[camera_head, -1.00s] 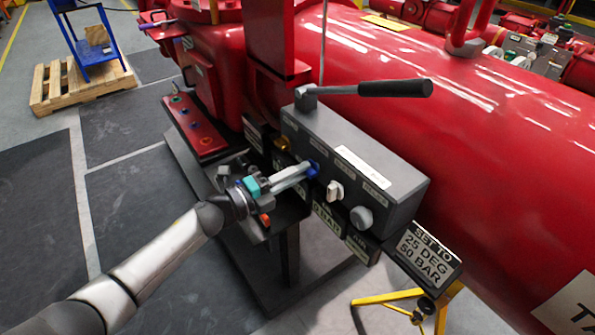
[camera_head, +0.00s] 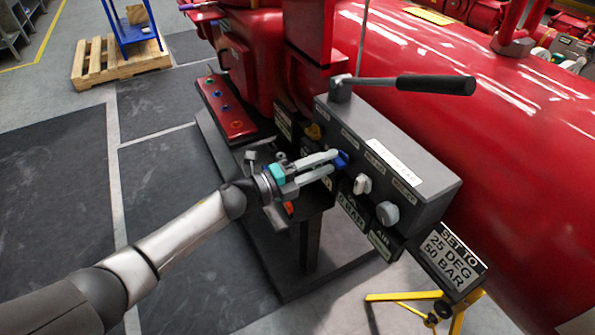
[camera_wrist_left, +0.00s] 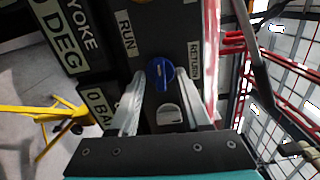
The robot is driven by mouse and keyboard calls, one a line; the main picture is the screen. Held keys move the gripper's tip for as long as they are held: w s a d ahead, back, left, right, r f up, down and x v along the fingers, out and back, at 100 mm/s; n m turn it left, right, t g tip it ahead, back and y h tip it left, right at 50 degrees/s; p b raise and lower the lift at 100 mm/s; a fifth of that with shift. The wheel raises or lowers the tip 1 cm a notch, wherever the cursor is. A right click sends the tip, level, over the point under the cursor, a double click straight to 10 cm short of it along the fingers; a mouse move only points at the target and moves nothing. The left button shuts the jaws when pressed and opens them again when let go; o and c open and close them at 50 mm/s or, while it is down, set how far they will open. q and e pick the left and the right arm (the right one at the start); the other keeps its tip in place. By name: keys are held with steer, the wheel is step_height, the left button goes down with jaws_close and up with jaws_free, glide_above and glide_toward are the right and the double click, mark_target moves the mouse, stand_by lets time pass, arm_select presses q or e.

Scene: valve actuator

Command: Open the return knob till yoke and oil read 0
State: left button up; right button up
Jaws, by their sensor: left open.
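A dark grey control box (camera_head: 400,165) on the red actuator carries a row of knobs. The blue knob (camera_head: 341,159) is at the tips of my left gripper (camera_head: 335,164). In the left wrist view the blue knob (camera_wrist_left: 160,73) lies between the spread fingertips (camera_wrist_left: 173,82), with a RETURN label (camera_wrist_left: 193,60) to its right and a RUN label (camera_wrist_left: 127,33) to its left. The gripper is open; contact cannot be judged. The yoke display (camera_wrist_left: 68,45) shows "0 DEG", cut by the picture edge. Another display (camera_wrist_left: 97,103) shows "0 BA", its end hidden. My right gripper is out of view.
A black-handled lever (camera_head: 430,85) extends above the box. A sign (camera_head: 448,258) reads "SET TO 25 DEG 50 BAR". Open floor lies left.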

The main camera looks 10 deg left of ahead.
arm_select(q)
steer(key=v, duration=1.4)
steer(key=shift+s+a+p, duration=0.2)
steer(key=shift+p, duration=0.1)
steer(key=a+f+n+t+y, duration=0.1)
steer(key=a+f+n+y, duration=0.4)
steer(key=f, duration=0.4)
steer(key=a+f+n+t+y, duration=0.15)
steer(key=f+n+y, duration=0.25)
steer(key=f+n, duration=0.45)
steer(key=s+a+f+n+g+y, duration=0.2)
steer(key=s+f+n, duration=0.1)
steer(key=s+f, duration=0.35)
steer(key=s+a+f+n+g+y, duration=0.2)
steer(key=s+f+n, duration=0.2)
steer(key=s+f, duration=0.3)
steer(key=s+d+f+n+g, duration=0.1)
steer(key=s+f, duration=0.3)
steer(key=s, duration=0.5)
steer(key=s+d+f+n+g+y, duration=0.1)
steer(key=s+d+f+n+g, duration=0.1)
steer(key=s, duration=0.6)
steer(key=s+d+f+n+g, duration=0.1)
steer(key=s+f+n+g, duration=0.3)
steer(key=s, duration=0.5)
step_height(320, 180, down, 3)
steer(key=shift+s+d+r+g+y, duration=0.1)
steer(key=shift+s+d+g+y, duration=0.25)
steer(key=shift+g, duration=0.2)
steer(key=shift+w, duration=0.15)
